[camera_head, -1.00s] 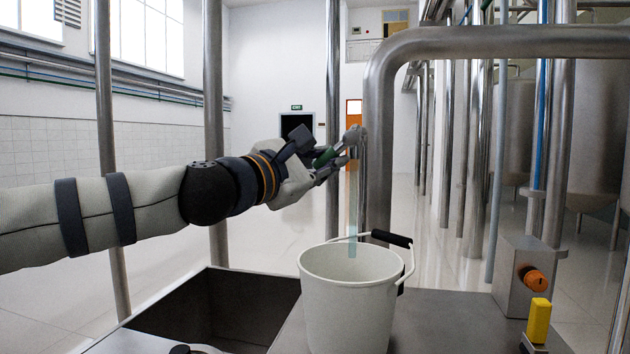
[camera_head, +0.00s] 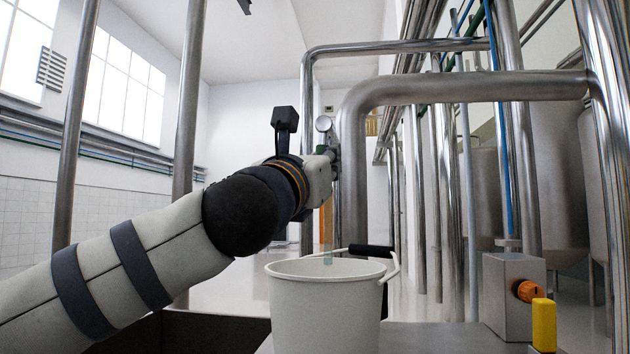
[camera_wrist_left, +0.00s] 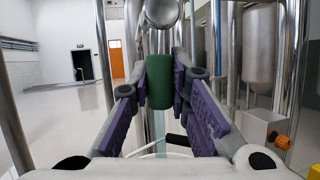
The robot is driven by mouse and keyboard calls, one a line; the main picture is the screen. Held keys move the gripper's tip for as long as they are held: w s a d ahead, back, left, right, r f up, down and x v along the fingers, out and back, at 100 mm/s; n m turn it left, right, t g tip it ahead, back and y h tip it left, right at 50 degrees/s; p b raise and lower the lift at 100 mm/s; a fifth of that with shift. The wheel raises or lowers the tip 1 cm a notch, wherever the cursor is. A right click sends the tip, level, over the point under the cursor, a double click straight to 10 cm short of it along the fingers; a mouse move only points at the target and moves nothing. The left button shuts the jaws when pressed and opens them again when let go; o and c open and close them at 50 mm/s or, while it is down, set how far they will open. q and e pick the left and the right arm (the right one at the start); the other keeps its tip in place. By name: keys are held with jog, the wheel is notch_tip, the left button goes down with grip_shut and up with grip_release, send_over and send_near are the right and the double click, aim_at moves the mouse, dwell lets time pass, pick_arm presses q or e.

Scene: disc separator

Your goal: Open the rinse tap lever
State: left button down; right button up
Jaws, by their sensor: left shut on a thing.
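My left gripper (camera_head: 325,160) is raised behind and above the white bucket (camera_head: 325,312). In the left wrist view, its purple-padded fingers (camera_wrist_left: 160,92) are shut on the green grip (camera_wrist_left: 160,70), which I take as the rinse tap lever. A round metal end (camera_wrist_left: 163,12) shows just above the grip. A pale translucent bluish column (camera_head: 328,257) hangs at the bucket's mouth. My right gripper is not in view.
A thick steel pipe (camera_head: 352,170) stands right behind the hand and bends right overhead. A metal box (camera_head: 507,295) with an orange knob (camera_head: 531,291) and a yellow block (camera_head: 543,325) stand to the right. The bucket's dark-gripped handle (camera_head: 370,251) rests at its rim.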

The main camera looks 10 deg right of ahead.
pick_arm(q)
jog(key=shift+d+n+t+y+b, duration=0.1)
jog(key=shift+n+t+y+b, duration=0.25)
jog(key=shift+n, duration=0.25)
jog(key=shift+r, duration=0.15)
jog(key=c, duration=1.5)
grip_release()
jog(key=shift+d, duration=0.1)
jog(key=v, duration=1.2)
